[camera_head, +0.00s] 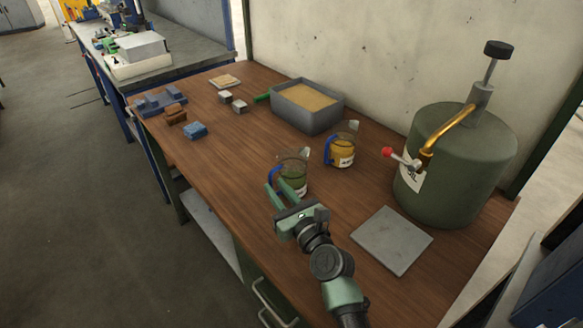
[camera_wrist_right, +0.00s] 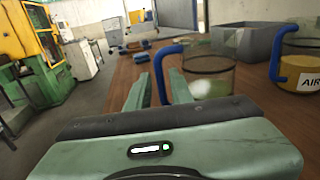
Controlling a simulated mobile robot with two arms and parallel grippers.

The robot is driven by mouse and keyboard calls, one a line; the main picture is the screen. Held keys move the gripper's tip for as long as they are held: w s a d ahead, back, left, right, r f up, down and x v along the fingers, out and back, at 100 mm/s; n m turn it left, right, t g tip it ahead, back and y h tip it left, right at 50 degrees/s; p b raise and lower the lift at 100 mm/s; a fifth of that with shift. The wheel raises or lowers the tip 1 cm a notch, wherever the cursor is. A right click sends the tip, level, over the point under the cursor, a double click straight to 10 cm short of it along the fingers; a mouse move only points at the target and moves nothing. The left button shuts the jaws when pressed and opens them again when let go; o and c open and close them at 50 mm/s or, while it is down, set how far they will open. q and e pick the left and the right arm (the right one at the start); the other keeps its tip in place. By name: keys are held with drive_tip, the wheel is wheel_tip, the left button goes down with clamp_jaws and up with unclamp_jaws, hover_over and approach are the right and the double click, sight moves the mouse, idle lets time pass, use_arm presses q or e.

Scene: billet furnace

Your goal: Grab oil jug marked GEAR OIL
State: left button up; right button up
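A clear jug with green contents and a blue handle (camera_head: 299,181) stands upright on the wooden bench; its label is not readable. A second jug (camera_head: 343,150), with amber contents and a blue handle, stands behind it to the right; in the right wrist view its label (camera_wrist_right: 309,85) begins "AIR". My right gripper (camera_head: 279,192) is open at the near jug's handle side. In the right wrist view its fingers (camera_wrist_right: 160,88) point at the near jug (camera_wrist_right: 208,75), with the blue handle (camera_wrist_right: 160,68) showing in the gap. I cannot tell whether they touch it. My left gripper is out of view.
A green drum (camera_head: 455,170) with a brass spout and red-knobbed lever stands at right. A grey plate (camera_head: 391,240) lies in front of it. A grey sand-filled bin (camera_head: 306,108) stands behind the jugs. Small blocks (camera_head: 195,130) lie at left.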

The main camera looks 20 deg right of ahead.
sight(271, 181)
drive_tip(key=shift+w+a+r, duration=0.1)
drive_tip(key=shift+w+r, duration=0.05)
drive_tip(key=shift+w, duration=0.3)
drive_tip(key=shift+w+a+r, duration=0.15)
drive_tip(key=shift+a+r, duration=0.05)
drive_tip(key=w, duration=0.3)
drive_tip(key=shift+a+p, duration=0.25)
drive_tip(key=shift+p, duration=0.1)
drive_tip(key=shift+w+a+f, duration=0.1)
drive_tip(key=shift+w+f, duration=0.05)
drive_tip(key=shift+w, duration=0.45)
drive_tip(key=shift+w+f, duration=0.1)
drive_tip(key=shift+w, duration=0.45)
drive_tip(key=shift+w+a, duration=0.1)
clamp_jaws()
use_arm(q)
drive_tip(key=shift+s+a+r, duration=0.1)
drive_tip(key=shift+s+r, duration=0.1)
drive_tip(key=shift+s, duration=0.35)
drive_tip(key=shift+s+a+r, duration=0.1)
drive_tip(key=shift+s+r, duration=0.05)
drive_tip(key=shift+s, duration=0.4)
